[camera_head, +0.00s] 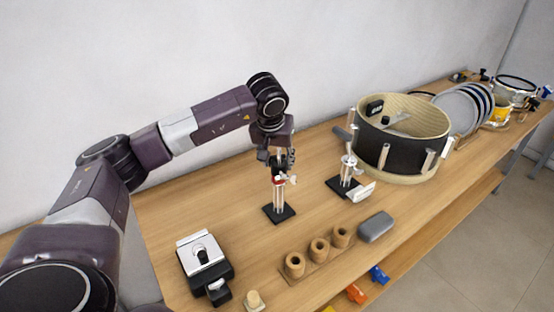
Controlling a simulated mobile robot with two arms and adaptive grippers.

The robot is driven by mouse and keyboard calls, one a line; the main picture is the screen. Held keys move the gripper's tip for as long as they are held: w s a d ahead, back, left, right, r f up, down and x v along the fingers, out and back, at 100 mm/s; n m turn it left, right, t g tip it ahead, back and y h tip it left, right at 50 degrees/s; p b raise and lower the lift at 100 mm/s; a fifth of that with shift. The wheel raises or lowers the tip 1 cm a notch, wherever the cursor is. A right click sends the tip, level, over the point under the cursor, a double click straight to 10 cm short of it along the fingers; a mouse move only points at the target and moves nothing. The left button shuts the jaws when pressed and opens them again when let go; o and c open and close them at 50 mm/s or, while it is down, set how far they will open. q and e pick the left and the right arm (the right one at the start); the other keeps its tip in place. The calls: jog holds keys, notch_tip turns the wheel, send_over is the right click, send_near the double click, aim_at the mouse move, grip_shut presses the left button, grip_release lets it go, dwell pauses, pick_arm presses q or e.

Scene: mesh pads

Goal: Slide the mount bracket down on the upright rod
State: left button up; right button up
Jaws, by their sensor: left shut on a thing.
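My left gripper (278,160) points down over the upright rod (279,198), which stands on a black square base (279,214) near the middle of the table. The mount bracket (284,179), silver with a wing screw and a bit of red, is around the upper part of the rod. The gripper is shut on the bracket from above; its fingers hide the top of the rod and part of the bracket. The bracket is well above the base. My right gripper is not in view.
A second metal stand (349,170) on a black base is to the right. Behind it is an open drum shell (402,150). In front are a wooden holder with cups (319,250), a grey case (375,227) and a black-and-silver device (204,262). Cymbals (458,112) stand farther right.

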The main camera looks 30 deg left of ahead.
pick_arm(q)
jog(key=o, duration=1.3)
jog(key=shift+o, duration=0.2)
jog(key=v, duration=1.2)
jog(key=shift+s+d+f, duration=0.1)
jog(key=shift+f, duration=0.05)
